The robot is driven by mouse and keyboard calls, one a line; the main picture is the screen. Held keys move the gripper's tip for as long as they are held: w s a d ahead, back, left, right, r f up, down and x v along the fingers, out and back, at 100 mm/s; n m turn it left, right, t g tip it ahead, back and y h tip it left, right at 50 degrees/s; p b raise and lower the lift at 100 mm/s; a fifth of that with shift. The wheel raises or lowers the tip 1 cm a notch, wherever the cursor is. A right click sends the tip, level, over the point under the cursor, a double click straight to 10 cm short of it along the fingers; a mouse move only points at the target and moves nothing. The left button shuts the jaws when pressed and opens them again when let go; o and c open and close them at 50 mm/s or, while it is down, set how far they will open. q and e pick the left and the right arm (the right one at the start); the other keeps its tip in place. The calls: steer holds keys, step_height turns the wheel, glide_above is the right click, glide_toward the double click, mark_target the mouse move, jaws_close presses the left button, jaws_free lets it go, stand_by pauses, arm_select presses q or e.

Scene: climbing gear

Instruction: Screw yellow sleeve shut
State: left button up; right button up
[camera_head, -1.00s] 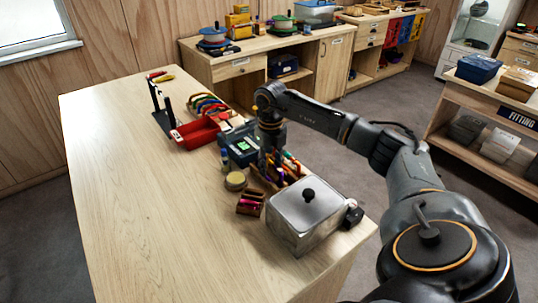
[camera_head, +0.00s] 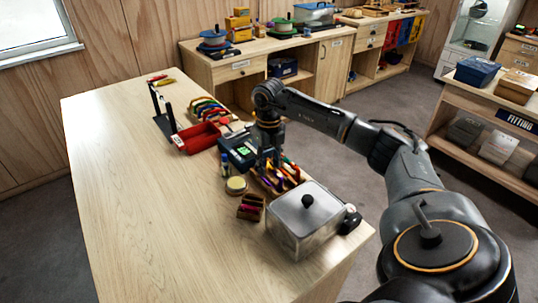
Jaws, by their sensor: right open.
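My right gripper (camera_head: 268,162) points down over the table, open, beside a wooden rack (camera_head: 264,187) of upright coloured pieces. Several pieces in red, orange, yellow and purple show in this rack; the gripper's fingers partly hide its back end. Which piece carries the yellow sleeve is too small to tell, and so is whether any sleeve is screwed shut. A row of coloured carabiners (camera_head: 208,108) stands further back on the table. My left gripper is not in view.
A lidded metal box (camera_head: 303,222) stands at the table's front right. A small wooden holder (camera_head: 250,208), a round tin (camera_head: 236,185), a dark device with a green screen (camera_head: 241,152) and a red tray (camera_head: 196,138) stand nearby. The table's left side (camera_head: 130,190) is clear.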

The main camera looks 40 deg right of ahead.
steer(key=shift+w+a+p, duration=0.2)
steer(key=shift+a+p, duration=0.15)
steer(key=shift+a, duration=1.05)
steer(key=shift+f, duration=0.15)
steer(key=shift+f+b, duration=0.95)
steer(key=shift+f, duration=0.35)
steer(key=shift+d, duration=0.1)
steer(key=shift+s+d, duration=0.2)
steer(key=shift+d, duration=1.35)
steer(key=shift+r, duration=0.15)
steer(key=shift+r+p, duration=0.85)
steer(key=shift+r, duration=0.5)
